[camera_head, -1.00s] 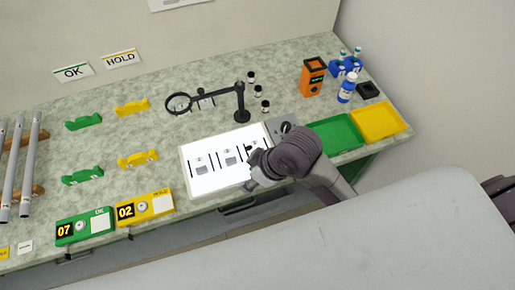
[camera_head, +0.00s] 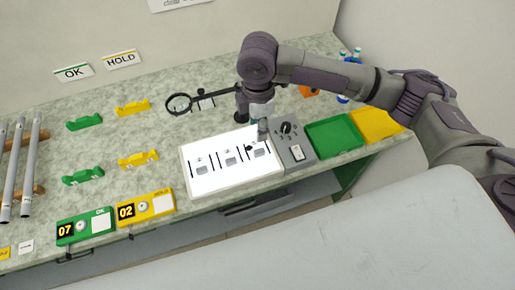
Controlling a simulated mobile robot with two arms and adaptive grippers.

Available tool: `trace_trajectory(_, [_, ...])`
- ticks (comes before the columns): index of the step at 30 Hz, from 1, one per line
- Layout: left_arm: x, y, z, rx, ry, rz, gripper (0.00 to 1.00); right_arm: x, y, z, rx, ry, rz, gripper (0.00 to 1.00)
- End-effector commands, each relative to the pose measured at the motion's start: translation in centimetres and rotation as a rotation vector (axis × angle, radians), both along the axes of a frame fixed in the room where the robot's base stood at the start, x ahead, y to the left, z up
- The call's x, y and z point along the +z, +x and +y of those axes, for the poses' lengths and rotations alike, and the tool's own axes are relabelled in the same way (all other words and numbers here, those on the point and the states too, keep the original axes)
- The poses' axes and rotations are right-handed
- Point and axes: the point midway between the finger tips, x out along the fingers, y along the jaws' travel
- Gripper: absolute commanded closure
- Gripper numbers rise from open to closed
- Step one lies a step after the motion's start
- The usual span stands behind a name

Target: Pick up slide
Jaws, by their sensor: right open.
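A white lit panel (camera_head: 222,184) lies on the bench with a row of small grey slide-like pieces on it, between thin black bars. The left piece (camera_head: 202,171), the middle piece (camera_head: 231,162) and the right piece (camera_head: 260,152) all lie flat. My right gripper (camera_head: 262,134) points down over the panel's back right corner, just behind the right piece. It is open, and I see nothing held in it. Its fingers are small here, so I cannot tell its exact height. My left gripper is not in view.
A grey control box (camera_head: 298,158) with a knob adjoins the panel's right side. A green tray (camera_head: 334,137) and a yellow tray (camera_head: 378,124) stand further right. A magnifier (camera_head: 178,104) on a stand is behind the panel. Green and yellow label blocks (camera_head: 145,207) sit front left.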

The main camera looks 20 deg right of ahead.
Motion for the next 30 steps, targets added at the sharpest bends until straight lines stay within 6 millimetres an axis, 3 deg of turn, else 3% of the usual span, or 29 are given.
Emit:
trace_trajectory(7, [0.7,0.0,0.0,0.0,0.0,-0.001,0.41,-4.7,-0.1,0.0,-0.002,0.001,0.002,0.54])
trace_trajectory(16, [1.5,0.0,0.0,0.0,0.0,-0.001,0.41,-7.1,-0.2,-0.1,-0.001,0.0,0.002,0.54])
trace_trajectory(24, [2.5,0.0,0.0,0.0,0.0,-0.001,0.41,-10.9,-0.3,-0.2,0.0,0.001,-0.001,0.54])
trace_trajectory(30, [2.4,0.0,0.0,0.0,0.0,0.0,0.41,-11.4,-0.3,-0.3,0.001,0.001,-0.002,0.54])
